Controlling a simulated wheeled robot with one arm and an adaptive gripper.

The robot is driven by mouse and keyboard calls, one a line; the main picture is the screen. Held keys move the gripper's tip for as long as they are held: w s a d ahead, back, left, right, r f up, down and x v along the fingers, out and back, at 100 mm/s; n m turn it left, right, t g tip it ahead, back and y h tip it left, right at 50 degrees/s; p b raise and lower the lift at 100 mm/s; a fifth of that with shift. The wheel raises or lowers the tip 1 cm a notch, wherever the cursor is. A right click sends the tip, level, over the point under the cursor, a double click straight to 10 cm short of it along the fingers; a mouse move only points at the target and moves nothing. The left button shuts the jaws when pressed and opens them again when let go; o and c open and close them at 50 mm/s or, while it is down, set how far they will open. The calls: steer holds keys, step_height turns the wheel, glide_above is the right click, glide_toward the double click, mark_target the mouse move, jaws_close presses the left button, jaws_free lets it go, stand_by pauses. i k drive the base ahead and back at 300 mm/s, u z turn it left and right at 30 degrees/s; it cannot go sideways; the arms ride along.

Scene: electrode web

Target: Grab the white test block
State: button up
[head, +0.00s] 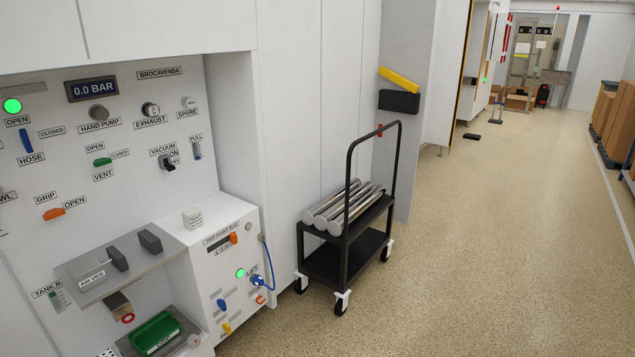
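The white test block (193,217) is a small pale cube with a dark label on its front face. It sits on top of the white box with the "Trip point" panel (226,262), at the left of the head view, to the right of the grey air vice (92,268). It stands upright and nothing covers it. My gripper is not in view.
A black cart (347,238) with metal cylinders (342,205) stands right of the panel. A blue cable (270,268) hangs at the box's right side. A green bin (155,335) sits low left. The speckled floor (480,240) on the right is open.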

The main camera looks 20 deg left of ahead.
mark_target(192, 217)
steer(key=u, duration=0.6)
steer(key=i, duration=1.25)
steer(key=u, duration=2)
steer(key=i, duration=1.1)
steer(key=u, duration=0.65)
